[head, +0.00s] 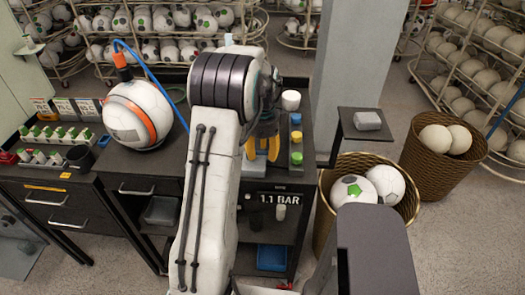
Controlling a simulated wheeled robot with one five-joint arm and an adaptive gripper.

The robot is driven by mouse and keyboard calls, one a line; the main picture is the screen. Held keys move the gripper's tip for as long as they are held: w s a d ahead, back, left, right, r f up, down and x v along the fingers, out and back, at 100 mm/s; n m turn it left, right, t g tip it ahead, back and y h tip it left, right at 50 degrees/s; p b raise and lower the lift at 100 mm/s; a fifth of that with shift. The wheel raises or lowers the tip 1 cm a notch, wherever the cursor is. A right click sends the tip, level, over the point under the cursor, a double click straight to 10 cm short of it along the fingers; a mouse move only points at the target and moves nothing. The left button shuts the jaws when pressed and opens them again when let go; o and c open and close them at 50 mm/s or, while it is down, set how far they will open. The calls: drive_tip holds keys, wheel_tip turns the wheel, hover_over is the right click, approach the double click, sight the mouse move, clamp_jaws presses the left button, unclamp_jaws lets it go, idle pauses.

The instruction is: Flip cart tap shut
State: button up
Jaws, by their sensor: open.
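The black cart (310,215) stands behind my arm, with a lit "1.1 BAR" readout (279,199) on its front. I cannot make out the tap; my arm and gripper cover part of the cart. My gripper (262,150) points down over the cart top, its yellow fingers apart and nothing seen between them. A white and orange ball (138,116) sits on the bench to the left, with a blue hose (152,68) running from an orange fitting on its top.
Small capped pots (296,138) stand just right of my gripper. A grey block (367,120) lies on a side shelf. Wicker baskets of balls (413,163) stand right, and a grey pillar (352,60) rises behind. Trays of small bottles (55,134) sit left.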

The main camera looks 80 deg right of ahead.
clamp_jaws()
drive_tip(key=shift+a+f, duration=0.1)
drive_tip(key=shift+a, duration=0.05)
idle(0.4)
